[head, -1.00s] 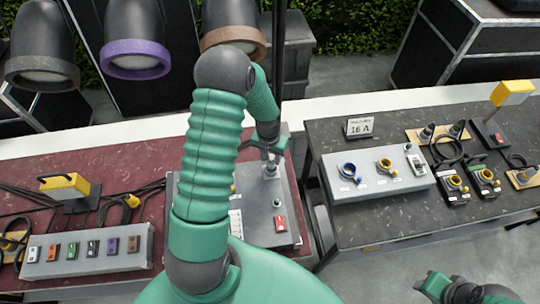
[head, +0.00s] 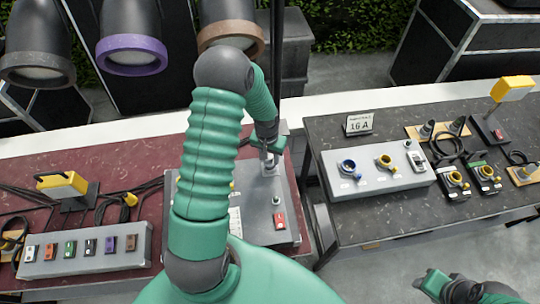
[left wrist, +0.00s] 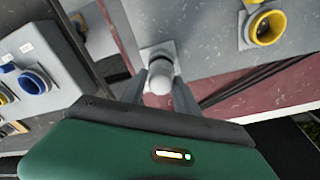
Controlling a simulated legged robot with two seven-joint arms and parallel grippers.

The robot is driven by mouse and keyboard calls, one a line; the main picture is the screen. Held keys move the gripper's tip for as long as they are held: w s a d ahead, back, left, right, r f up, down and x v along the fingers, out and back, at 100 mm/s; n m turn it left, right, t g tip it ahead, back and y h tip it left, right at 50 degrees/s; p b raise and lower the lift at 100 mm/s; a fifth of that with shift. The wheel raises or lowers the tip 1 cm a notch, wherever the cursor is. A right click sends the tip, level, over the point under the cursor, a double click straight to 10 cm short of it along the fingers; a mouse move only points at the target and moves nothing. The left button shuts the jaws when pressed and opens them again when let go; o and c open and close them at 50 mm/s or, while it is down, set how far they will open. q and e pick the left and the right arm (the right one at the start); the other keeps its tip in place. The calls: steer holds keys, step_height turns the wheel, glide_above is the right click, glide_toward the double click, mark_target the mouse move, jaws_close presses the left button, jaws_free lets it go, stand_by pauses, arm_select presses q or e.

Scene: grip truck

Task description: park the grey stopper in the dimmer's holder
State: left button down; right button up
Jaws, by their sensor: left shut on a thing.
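My left gripper (head: 268,153) is shut on the grey stopper, low over the grey box I take for the dimmer (head: 262,233). In the left wrist view the stopper's pale rounded end (left wrist: 160,82) shows between the fingertips. It lines up with a holder on a square pale plate (left wrist: 152,52) with a dark ring. I cannot tell how deep the stopper sits in it. In the head view, fingers and arm partly hide this spot. My right gripper (head: 436,284) is at the lower right, away from the boxes; its jaws are unclear.
A row box (head: 85,252) with coloured switches stands left. A second table (head: 370,222) at right holds a socket box (head: 375,178) and several connectors. A gap separates the tables.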

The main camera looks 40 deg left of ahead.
mark_target(270, 154)
arm_select(q)
steer(key=shift+a+f, duration=0.1)
steer(key=shift+f, duration=0.25)
steer(key=shift+f+b, duration=0.35)
steer(key=shift+b, duration=0.1)
steer(key=c, duration=0.8)
jaws_free()
steer(key=shift+a, duration=0.1)
steer(key=shift+c, duration=0.2)
steer(key=shift+o, duration=0.2)
steer(key=shift+o, duration=1.4)
steer(key=shift+r+p, duration=2.05)
steer(key=shift+r, duration=0.45)
